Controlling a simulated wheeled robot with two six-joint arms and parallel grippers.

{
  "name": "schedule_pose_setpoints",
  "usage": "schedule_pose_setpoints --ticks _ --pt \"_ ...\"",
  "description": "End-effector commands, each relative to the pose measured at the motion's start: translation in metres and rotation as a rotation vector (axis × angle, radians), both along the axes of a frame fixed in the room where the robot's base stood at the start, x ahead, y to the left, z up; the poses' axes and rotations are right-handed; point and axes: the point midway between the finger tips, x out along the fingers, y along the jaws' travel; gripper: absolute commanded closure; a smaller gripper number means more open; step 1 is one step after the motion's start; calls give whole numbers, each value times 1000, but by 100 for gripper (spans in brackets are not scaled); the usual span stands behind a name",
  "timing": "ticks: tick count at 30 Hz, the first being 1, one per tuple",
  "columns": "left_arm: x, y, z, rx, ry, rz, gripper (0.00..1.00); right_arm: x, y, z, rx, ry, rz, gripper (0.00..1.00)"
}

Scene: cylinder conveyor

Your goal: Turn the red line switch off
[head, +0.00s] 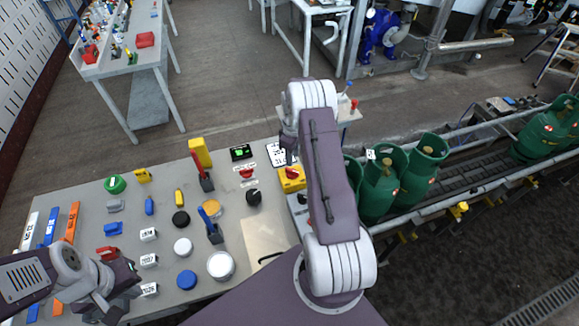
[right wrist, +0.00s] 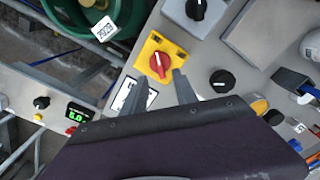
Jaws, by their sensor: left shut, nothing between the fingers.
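The red line switch is a red knob (right wrist: 158,65) with a white mark, on a yellow plate (right wrist: 151,48) in the right wrist view. In the head view the yellow plate (head: 293,184) is partly covered by my right arm. My right gripper (right wrist: 162,90) has its two grey fingers apart, with the knob just beyond the gap between their tips. I cannot tell whether they touch the knob. In the head view my right gripper (head: 289,150) is largely hidden by my arm. My left gripper (head: 112,298) is shut and empty over the table's lower left.
A grey table (head: 130,230) carries several coloured caps, blocks and label cards. Black knobs (right wrist: 222,80) and a green display (right wrist: 79,113) sit near the switch. Green gas cylinders (head: 378,190) stand on the conveyor (head: 460,175) to the right.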

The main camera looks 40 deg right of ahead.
Motion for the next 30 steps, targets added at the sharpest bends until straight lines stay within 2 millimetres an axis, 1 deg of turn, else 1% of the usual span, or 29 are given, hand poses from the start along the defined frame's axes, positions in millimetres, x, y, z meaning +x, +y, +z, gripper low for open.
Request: schedule_pose_setpoints --ticks 1,6,9,12,15,22,23,24,26,30 --pt "0 0 5 0 0 0 100 -1 1 -7 2 3 0 65" --pt "0 0 17 0 0 0 100 -1 1 -43 2 5 1 65" --pt "0 0 22 0 0 0 100 -1 1 -61 1 2 1 65" --pt "0 0 24 0 0 0 100 0 1 -75 0 1 1 65" --pt "0 0 25 0 0 0 100 0 1 -81 -1 0 1 65" --pt "0 0 24 0 0 0 100 0 1 -83 0 -1 1 65" --pt "0 0 24 0 0 0 100 0 1 -83 0 -1 1 71" --pt "0 0 24 0 0 0 100 0 1 -83 0 -1 1 82" --pt "0 0 24 0 0 0 100 0 1 -83 0 -1 1 99" --pt "0 0 24 0 0 0 100 0 1 -83 0 -1 1 100"
